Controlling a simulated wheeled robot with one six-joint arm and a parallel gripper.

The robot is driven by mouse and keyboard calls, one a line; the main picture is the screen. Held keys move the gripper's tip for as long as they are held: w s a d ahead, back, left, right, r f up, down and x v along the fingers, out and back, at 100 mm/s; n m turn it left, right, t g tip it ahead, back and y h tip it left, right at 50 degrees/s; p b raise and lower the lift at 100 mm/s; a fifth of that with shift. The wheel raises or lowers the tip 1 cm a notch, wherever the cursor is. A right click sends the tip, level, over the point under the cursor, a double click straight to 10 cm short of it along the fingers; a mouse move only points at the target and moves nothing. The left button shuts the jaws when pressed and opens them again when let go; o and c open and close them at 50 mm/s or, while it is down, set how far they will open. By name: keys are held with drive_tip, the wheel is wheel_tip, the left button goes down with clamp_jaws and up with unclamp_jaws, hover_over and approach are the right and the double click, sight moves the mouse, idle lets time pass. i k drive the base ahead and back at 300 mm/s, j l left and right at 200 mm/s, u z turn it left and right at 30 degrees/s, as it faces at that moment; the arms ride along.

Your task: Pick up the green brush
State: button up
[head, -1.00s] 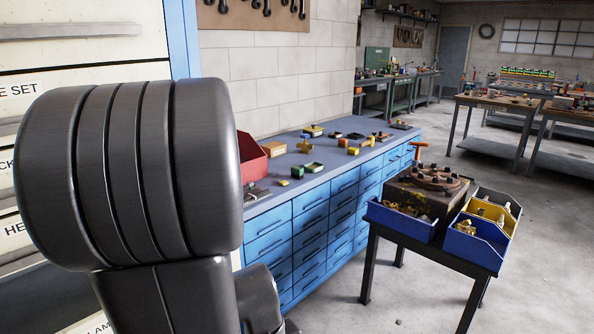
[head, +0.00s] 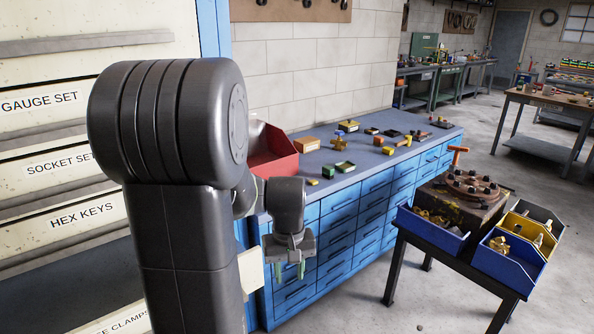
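My gripper (head: 291,270) hangs in front of the blue drawer cabinet, pointing down. Its two green-tipped fingers stand apart with nothing visible between them. I cannot clearly make out a green brush. My arm hides part of the cabinet's left end.
The blue cabinet (head: 345,225) carries a red bin (head: 270,150), a wooden box (head: 307,144) and several small coloured items. A small table at right holds blue bins (head: 433,233), a yellow bin (head: 515,222) and a clamp-like fixture (head: 470,188). Labelled drawers (head: 60,150) stand at left.

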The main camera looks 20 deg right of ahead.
sight(328, 172)
drive_tip(key=i+l+u, duration=0.15)
drive_tip(key=l, duration=0.2)
drive_tip(key=i+l+u, duration=0.2)
drive_tip(key=l, duration=0.15)
drive_tip(key=i+l+u, duration=0.15)
drive_tip(key=l, duration=0.2)
drive_tip(key=l+u, duration=0.15)
drive_tip(key=l, duration=0.2)
drive_tip(key=i+l+u, duration=0.15)
drive_tip(key=l, duration=0.25)
drive_tip(key=i+l, duration=0.1)
drive_tip(key=l, duration=0.45)
drive_tip(key=i+l, duration=0.1)
drive_tip(key=l, duration=0.5)
drive_tip(key=i+l, duration=0.1)
drive_tip(key=l, duration=0.45)
drive_tip(key=i+l+u, duration=0.1)
drive_tip(key=l, duration=0.5)
